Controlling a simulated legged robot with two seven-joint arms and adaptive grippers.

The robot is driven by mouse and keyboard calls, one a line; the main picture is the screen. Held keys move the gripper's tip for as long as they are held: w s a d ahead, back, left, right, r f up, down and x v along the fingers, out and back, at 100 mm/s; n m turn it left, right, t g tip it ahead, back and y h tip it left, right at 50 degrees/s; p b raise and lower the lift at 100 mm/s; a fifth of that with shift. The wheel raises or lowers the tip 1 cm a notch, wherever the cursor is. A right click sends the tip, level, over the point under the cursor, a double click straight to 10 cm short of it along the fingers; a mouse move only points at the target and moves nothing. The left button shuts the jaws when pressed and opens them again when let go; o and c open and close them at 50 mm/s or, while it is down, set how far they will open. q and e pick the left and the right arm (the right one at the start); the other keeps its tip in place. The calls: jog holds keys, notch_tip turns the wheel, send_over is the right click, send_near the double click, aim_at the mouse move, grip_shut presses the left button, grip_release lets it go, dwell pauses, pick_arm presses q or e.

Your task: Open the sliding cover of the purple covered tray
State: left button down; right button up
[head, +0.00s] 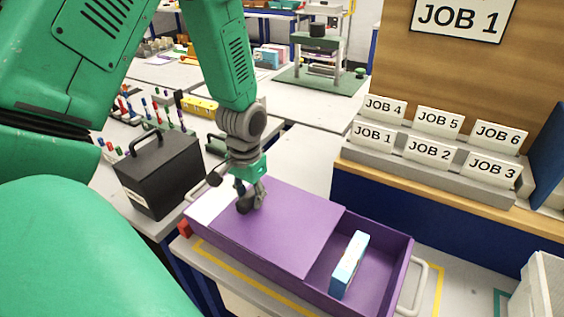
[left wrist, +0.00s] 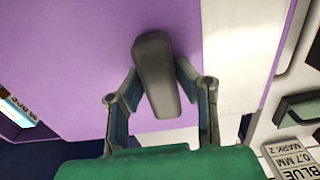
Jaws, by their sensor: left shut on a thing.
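The purple covered tray (head: 395,270) sits on the bench, angled from upper left to lower right. Its flat purple sliding cover (head: 290,225) lies over the left and middle part; the right end is open and shows a light blue box (head: 349,264) inside. My left gripper (head: 250,194) is down at the cover's left part, shut on the cover. My right gripper is not in view.
A black case (head: 160,172) stands left of the tray. A rack with job cards (head: 430,150) is behind it to the right. A white handle (head: 420,286) sticks out at the tray's right end. Yellow tape (head: 245,271) edges the tray's place.

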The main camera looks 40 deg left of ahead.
aim_at(231, 194)
pick_arm(q)
jog(key=a, duration=0.2)
jog(key=a+p, duration=0.1)
jog(key=a, duration=0.1)
jog(key=s+a, duration=0.1)
jog(key=a, duration=0.2)
jog(key=shift+s+f+p, duration=0.1)
jog(key=shift+f+p, duration=0.15)
jog(key=shift+p, duration=0.05)
jog(key=shift+w+d+r, duration=0.15)
jog(key=shift+w+d, duration=0.05)
jog(key=shift+d, duration=0.55)
jog(key=c, duration=1.2)
grip_release()
jog(key=shift+a, duration=0.65)
notch_tip(231, 194, up, 12)
jog(key=shift+a+f, duration=0.15)
jog(key=shift+f, duration=0.1)
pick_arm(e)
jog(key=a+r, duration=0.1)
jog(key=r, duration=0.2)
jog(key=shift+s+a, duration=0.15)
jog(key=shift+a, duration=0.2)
pick_arm(q)
jog(key=shift+d+r, duration=0.1)
jog(key=shift+d, duration=0.2)
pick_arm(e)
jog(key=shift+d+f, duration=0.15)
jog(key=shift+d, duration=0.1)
